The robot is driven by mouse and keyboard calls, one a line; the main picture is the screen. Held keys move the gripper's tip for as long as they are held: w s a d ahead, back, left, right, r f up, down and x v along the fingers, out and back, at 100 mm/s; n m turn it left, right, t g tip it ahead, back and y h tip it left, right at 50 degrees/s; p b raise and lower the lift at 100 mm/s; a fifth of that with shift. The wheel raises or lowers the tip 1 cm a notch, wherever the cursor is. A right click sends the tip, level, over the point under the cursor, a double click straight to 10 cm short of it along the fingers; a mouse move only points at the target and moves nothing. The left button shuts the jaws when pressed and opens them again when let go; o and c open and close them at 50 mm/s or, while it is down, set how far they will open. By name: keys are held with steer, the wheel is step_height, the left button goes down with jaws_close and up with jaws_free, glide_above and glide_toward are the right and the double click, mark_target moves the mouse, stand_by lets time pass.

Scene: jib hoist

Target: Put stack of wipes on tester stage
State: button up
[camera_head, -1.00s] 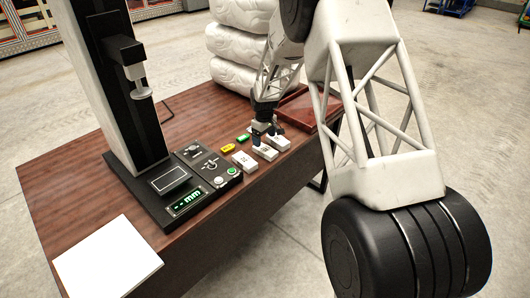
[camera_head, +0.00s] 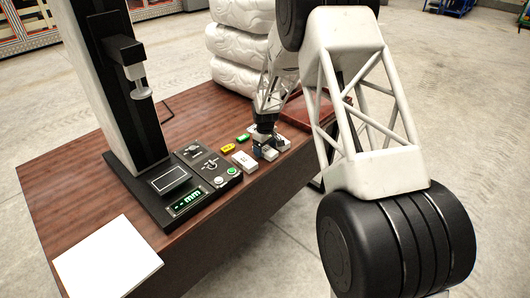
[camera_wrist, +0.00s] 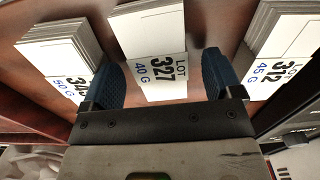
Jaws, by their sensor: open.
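Small white stacks of wipes lie in a row on the brown table. In the wrist view the middle stack (camera_wrist: 150,40) reads LOT 327, 40 G. The left stack (camera_wrist: 62,45) reads 50 G, its lot number partly hidden, and the right stack (camera_wrist: 284,40) reads LOT 312, 45 G. My gripper (camera_wrist: 162,78) is open, its blue fingers on either side of the middle stack; contact is unclear. In the head view my gripper (camera_head: 264,145) is low over the row. The tester (camera_head: 122,90) stands left, with a framed plate, apparently its stage (camera_head: 169,179), on the base.
A control panel (camera_head: 214,170) with a switch and green button lies between tester and stacks. Yellow (camera_head: 228,148) and green (camera_head: 243,138) tags are behind the stacks. A white sheet (camera_head: 108,258) lies front left. A reddish tray (camera_head: 312,108) and white bags (camera_head: 238,45) are behind.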

steer(key=shift+f, duration=0.45)
steer(key=c, duration=1.1)
steer(key=shift+r, duration=0.1)
steer(key=shift+r, duration=0.8)
step_height(320, 180, up, 2)
steer(key=shift+s, duration=0.15)
steer(key=s+d+r, duration=0.1)
steer(key=s+d, duration=0.1)
steer(key=s, duration=1.3)
steer(key=shift+s+d, duration=0.25)
steer(key=shift+d, duration=0.05)
steer(key=shift+r, duration=0.1)
